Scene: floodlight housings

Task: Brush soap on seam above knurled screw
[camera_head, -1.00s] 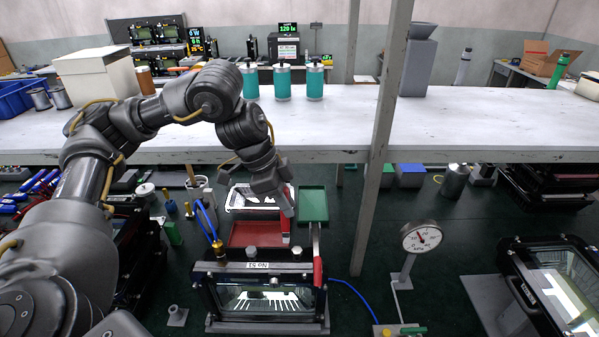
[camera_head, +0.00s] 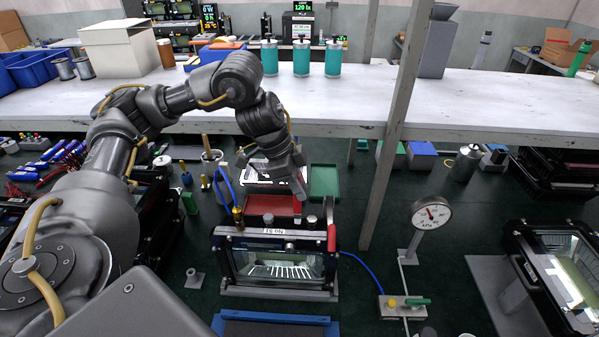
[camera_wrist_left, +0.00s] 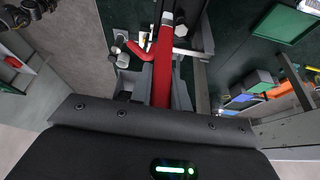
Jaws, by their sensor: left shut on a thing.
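The floodlight housing (camera_head: 275,262) stands on the floor-level bench below the white table, its glass front facing me. Small knurled knobs (camera_head: 312,220) show along its top; the seam is too small to make out. My left gripper (camera_head: 301,190) is behind and above the housing, near a red tray. In the left wrist view it is shut on a long red handle (camera_wrist_left: 163,65) with a pale metal end; I see no bristles. A curved red lever (camera_wrist_left: 134,48) shows beside it. A red grip (camera_head: 331,238) stands at the housing's right end. My right gripper is not in view.
A post (camera_head: 393,140) rises right of the housing. A dial gauge (camera_head: 431,213) stands farther right, and a second floodlight (camera_head: 560,270) lies beyond it. A blue hose (camera_head: 355,268) crosses the dark surface. A pot with a stick (camera_head: 207,155) stands behind left.

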